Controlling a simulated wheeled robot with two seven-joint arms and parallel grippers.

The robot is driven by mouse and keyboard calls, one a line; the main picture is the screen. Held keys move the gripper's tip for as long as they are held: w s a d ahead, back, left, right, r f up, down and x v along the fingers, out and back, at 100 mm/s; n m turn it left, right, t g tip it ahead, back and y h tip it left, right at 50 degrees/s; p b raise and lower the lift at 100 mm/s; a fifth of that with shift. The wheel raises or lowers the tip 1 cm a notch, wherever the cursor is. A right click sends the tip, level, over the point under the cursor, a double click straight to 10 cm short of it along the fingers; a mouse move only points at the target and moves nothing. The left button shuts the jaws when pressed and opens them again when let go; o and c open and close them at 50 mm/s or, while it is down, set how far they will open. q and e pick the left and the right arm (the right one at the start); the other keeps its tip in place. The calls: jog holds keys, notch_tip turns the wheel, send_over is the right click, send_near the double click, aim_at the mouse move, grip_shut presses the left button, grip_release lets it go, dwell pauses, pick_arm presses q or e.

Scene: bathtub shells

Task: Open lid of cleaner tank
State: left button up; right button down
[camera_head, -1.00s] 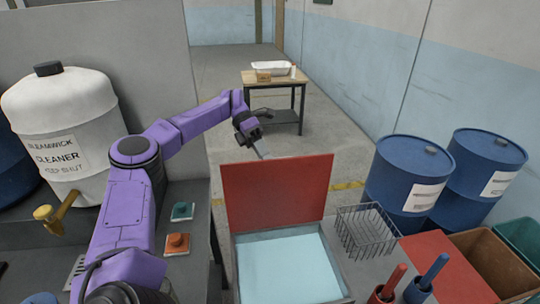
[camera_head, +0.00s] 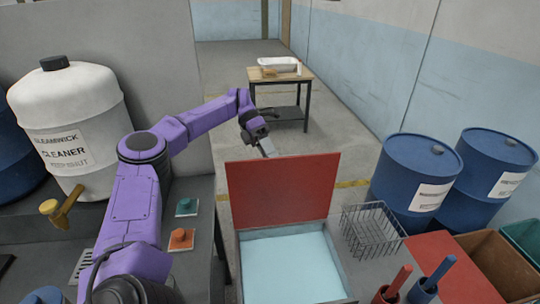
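The tank (camera_head: 352,299) in the lower middle is a grey-rimmed box with pale blue liquid inside. Its red lid (camera_head: 283,193) stands upright at the tank's back edge, so the tank is open. My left gripper (camera_head: 267,146), at the end of the purple arm, is just behind the lid's top edge, with a grey finger pointing down toward it. I cannot tell whether it touches the lid or whether its fingers are apart. A white drum (camera_head: 72,118) labelled cleaner, with a dark cap and brass tap, stands at the left. My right gripper is not in view.
A wire basket (camera_head: 372,230) sits right of the tank. Red and blue handles (camera_head: 437,272) rise at the lower right. Blue drums (camera_head: 415,180) stand behind. Green and orange buttons (camera_head: 181,239) are left of the tank. A small table (camera_head: 280,80) stands far back beyond open floor.

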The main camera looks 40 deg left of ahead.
pick_arm(q)
jog(key=p+v, duration=0.5)
jog(key=v, duration=0.2)
jog(key=shift+a, duration=0.2)
jog(key=shift+r, duration=0.15)
